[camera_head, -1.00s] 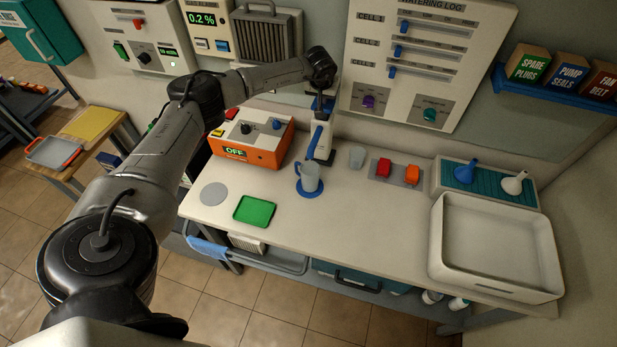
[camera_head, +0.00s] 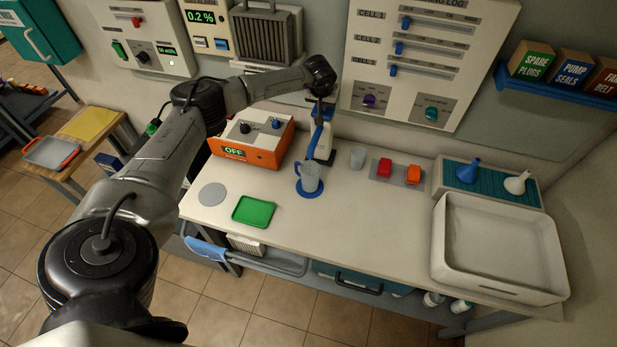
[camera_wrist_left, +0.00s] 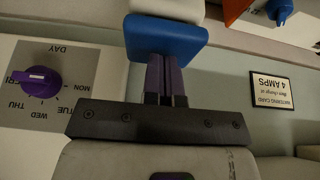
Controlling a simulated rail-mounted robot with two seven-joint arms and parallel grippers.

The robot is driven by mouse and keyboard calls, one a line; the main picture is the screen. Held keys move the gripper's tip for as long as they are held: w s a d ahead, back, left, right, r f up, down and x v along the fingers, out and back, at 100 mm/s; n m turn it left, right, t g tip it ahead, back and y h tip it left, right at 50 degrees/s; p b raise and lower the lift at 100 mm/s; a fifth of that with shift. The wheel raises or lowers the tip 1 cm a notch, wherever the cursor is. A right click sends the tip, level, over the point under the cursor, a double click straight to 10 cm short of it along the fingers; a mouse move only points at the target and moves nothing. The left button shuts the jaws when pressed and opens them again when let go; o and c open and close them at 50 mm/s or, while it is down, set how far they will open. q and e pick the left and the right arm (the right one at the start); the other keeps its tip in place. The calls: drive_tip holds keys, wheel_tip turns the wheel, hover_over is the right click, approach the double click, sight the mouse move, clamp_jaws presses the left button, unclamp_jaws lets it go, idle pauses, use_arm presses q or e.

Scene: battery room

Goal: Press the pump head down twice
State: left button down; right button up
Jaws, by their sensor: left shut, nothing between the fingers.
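The pump (camera_head: 325,146) stands upright at the back of the bench, with a white body and a blue head (camera_head: 317,132). My left gripper (camera_head: 321,97) is directly above it, pointing down, with shut, empty fingers. In the left wrist view the fingertips (camera_wrist_left: 167,62) meet the blue pump head (camera_wrist_left: 163,38) or lie just in front of it; I cannot tell if they touch. A little of the pump's white body (camera_wrist_left: 172,9) shows beyond the head. A pale blue jug (camera_head: 311,178) stands in front of the pump on a blue round mat (camera_head: 310,193). My right gripper is not in view.
An orange box (camera_head: 259,158) reading OFF stands left of the pump. A clear cup (camera_head: 357,157) and red and orange switches (camera_head: 399,171) are to its right. The wall panel (camera_head: 428,68) is close behind my gripper. A white tray (camera_head: 497,287) fills the bench's right end.

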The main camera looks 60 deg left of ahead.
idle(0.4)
use_arm(q)
drive_tip(key=shift+r+p, duration=2.25)
drive_tip(key=shift+r, duration=0.45)
drive_tip(key=shift+f, duration=0.25)
